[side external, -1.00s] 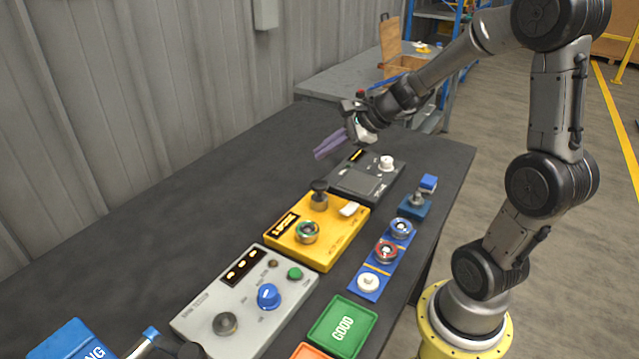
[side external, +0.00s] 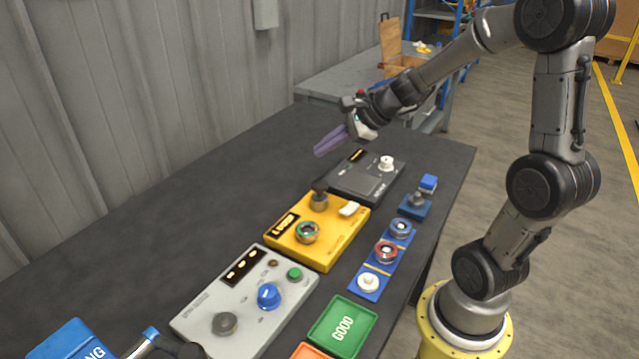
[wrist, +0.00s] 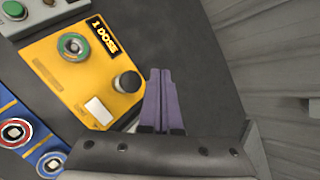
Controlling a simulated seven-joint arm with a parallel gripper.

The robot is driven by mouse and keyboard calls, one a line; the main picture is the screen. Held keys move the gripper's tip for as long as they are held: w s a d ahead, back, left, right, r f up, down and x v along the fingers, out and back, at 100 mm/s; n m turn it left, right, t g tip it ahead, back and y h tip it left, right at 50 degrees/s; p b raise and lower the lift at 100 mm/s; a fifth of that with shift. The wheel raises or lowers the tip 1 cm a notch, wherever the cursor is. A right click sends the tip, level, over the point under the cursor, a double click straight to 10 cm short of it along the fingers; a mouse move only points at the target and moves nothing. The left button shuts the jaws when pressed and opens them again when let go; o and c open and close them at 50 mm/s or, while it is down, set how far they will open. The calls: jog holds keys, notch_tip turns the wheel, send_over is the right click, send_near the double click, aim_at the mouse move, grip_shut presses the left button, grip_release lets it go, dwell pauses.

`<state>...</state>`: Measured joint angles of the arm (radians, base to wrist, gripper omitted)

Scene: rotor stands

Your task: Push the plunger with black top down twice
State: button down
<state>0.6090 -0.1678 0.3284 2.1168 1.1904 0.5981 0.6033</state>
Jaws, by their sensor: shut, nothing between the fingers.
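The black-topped plunger (side external: 319,198) stands upright on the yellow dosing box (side external: 338,240), near its back corner. In the wrist view the plunger (wrist: 127,83) is just left of my fingers, with a gap between them. My gripper (side external: 318,152) has purple fingers and is above the table, behind and above the plunger. In the wrist view the fingers of my gripper (wrist: 161,72) lie together, shut and empty. The display (wrist: 104,38) on the box reads "1 DOSE". A green-ringed round part (wrist: 73,46) and a white rocker (wrist: 98,111) are also on the box.
A grey tester (side external: 245,300) with knobs stands on the left. A blue strip with round parts (side external: 385,255) and a green GOOD tray (side external: 342,325) are in front.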

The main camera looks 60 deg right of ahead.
aim_at(320, 183)
notch_tip(320, 183, up, 3)
jog(key=shift+r, duration=0.1)
jog(key=shift+f, duration=0.2)
jog(key=shift+f, duration=4.3)
jog(key=shift+f, duration=0.1)
jog(key=shift+f, duration=0.3)
jog(key=shift+f, duration=1.2)
jog(key=shift+r, duration=1.6)
